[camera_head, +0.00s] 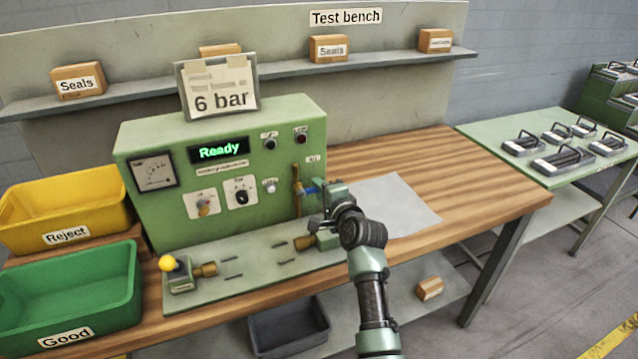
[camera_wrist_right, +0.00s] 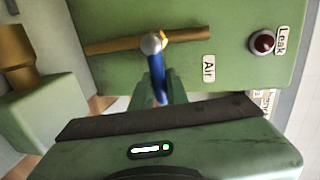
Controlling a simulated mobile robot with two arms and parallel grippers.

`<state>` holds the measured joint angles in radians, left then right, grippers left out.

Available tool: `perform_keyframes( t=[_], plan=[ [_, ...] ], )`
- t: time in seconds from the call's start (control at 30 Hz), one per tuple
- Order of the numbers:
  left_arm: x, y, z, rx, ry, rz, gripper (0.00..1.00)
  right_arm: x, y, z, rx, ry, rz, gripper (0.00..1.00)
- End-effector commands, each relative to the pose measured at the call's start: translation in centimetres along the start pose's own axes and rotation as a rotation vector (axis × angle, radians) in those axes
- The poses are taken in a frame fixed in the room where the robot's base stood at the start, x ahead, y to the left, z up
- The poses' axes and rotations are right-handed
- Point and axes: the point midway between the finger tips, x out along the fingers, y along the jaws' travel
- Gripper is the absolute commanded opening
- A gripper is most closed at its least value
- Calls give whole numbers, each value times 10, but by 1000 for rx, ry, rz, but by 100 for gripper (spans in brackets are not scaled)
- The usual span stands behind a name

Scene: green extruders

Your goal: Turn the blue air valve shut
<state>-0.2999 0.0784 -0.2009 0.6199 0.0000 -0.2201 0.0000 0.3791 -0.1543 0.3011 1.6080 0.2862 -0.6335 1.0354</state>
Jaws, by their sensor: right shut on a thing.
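The blue air valve lever (camera_head: 308,190) sits on a vertical brass pipe (camera_head: 296,178) at the right end of the green test panel's front. In the right wrist view the lever (camera_wrist_right: 157,72) points away from its round silver pivot (camera_wrist_right: 152,43), roughly across the brass pipe (camera_wrist_right: 110,45). My right gripper (camera_head: 318,189) is shut on the lever's outer part. The "Air" label (camera_wrist_right: 208,68) is beside the pipe. My left gripper is not in view.
The green panel (camera_head: 240,132) shows "Ready" and carries a "6 bar" sign (camera_head: 220,95). A fixture with a yellow knob (camera_head: 168,263) stands on the bench plate in front. Yellow (camera_head: 100,217) and green (camera_head: 105,297) bins are at left. A paper sheet (camera_head: 405,205) lies at right.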

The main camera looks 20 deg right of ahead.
Motion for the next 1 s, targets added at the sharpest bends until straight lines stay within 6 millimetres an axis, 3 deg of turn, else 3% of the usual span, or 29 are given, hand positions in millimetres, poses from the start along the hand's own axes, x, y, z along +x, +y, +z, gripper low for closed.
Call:
perform_keyframes(
  t=[0.53,0.57,0.63,1.0],
  plan=[
    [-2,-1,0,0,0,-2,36,0,3,0,28,-5,3,0],
    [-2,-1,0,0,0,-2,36,0,3,0,28,-5,3,18],
    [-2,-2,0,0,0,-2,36,0,3,0,27,-5,3,37],
    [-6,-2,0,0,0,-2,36,-3,1,0,25,-5,2,37]
  ],
)
